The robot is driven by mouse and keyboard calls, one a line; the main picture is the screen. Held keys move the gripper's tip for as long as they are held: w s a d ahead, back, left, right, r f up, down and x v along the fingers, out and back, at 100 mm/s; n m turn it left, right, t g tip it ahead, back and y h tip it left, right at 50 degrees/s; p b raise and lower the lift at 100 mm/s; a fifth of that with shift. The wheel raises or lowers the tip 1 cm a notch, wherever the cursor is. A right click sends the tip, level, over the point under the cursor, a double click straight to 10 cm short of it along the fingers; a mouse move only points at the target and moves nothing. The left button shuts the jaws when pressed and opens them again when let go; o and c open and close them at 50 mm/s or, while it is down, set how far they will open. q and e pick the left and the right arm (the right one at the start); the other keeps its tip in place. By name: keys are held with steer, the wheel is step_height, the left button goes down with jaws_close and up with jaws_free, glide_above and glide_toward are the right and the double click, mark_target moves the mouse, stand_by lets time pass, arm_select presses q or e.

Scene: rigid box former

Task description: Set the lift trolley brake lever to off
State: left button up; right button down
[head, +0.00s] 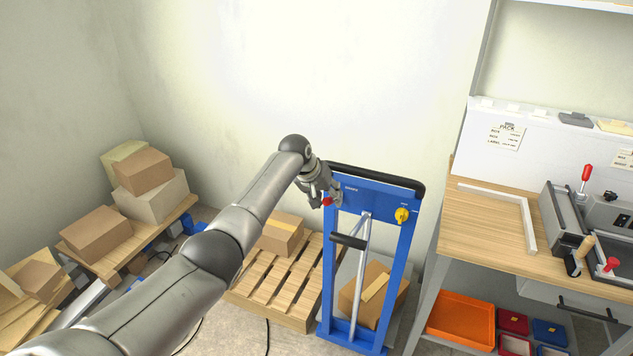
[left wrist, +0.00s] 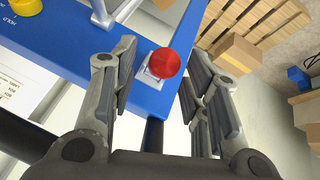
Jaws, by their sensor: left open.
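The blue lift trolley (head: 405,262) stands upright in the middle of the head view. The brake lever's red ball knob (head: 327,201) is at the left end of its blue top panel. In the left wrist view the red knob (left wrist: 166,62) shows large, with a small pale plate under it. My left gripper (head: 322,189) is at that end of the panel. Its fingers are open, one on each side of the red knob, and seem apart from it. The lever's stem is mostly hidden beneath the knob. My right gripper is not in view.
A yellow rotary knob (head: 402,215) is at the panel's right end. A black handlebar (head: 375,176) runs behind the panel. A wooden pallet (head: 265,290) with a carton lies left of the trolley. A workbench (head: 480,230) stands at the right.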

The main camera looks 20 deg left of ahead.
arm_select(q)
steer(key=v, duration=1)
steer(key=shift+f, duration=0.1)
